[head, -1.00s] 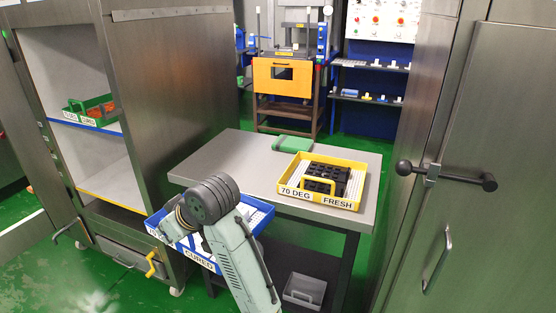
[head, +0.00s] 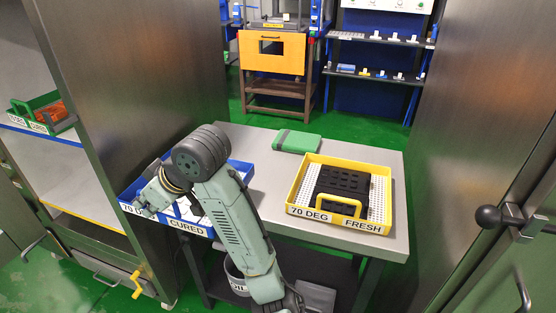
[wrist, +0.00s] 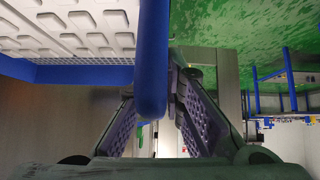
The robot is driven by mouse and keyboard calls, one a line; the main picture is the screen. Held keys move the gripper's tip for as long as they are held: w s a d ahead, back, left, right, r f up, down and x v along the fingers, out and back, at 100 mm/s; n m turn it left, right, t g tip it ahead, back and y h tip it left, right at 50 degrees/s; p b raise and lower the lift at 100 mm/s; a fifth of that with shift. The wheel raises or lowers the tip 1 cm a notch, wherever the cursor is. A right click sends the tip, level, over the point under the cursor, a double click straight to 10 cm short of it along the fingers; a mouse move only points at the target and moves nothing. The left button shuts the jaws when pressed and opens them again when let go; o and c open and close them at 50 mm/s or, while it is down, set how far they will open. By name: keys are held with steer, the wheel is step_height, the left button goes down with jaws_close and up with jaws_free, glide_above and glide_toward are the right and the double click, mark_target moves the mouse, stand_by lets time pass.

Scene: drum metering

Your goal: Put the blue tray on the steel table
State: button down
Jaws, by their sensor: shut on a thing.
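The blue tray (head: 206,231), labelled 70 D… and CURED, is at the left end of the steel table (head: 262,190). My arm covers its middle. I cannot tell whether it touches the tabletop; part of it lies out past the left edge. My gripper (head: 150,198) is at the tray's front left side. In the wrist view my gripper (wrist: 178,92) is shut on the tray's blue handle (wrist: 152,65), with a finger pad on each side.
A yellow tray (head: 335,220), labelled 70 DEG FRESH, holds black parts on the table's right. A green object (head: 296,141) lies at the back edge. A steel cabinet stands close on the left, with a green tray (head: 42,115) on its shelf. A bucket (head: 236,277) is below.

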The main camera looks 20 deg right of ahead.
steer(key=shift+w+d+r, duration=0.15)
steer(key=shift+w+d, duration=0.05)
steer(key=shift+w, duration=0.2)
steer(key=w+d, duration=0.3)
steer(key=w, duration=0.1)
steer(key=w+d+f+p, duration=0.1)
steer(key=w+d, duration=0.2)
steer(key=w, duration=0.1)
steer(key=w+d+p, duration=0.1)
steer(key=w+d, duration=0.1)
steer(key=w, duration=0.2)
steer(key=shift+w+d+f, duration=0.1)
steer(key=shift+d+f, duration=0.1)
steer(key=shift+d, duration=0.2)
steer(key=shift+w+d+f+p, duration=0.1)
steer(key=shift+f+p, duration=0.2)
steer(key=shift+p, duration=0.05)
steer(key=shift+f+p, duration=0.35)
steer(key=shift+f, duration=1.3)
steer(key=c, duration=1.7)
jaws_free()
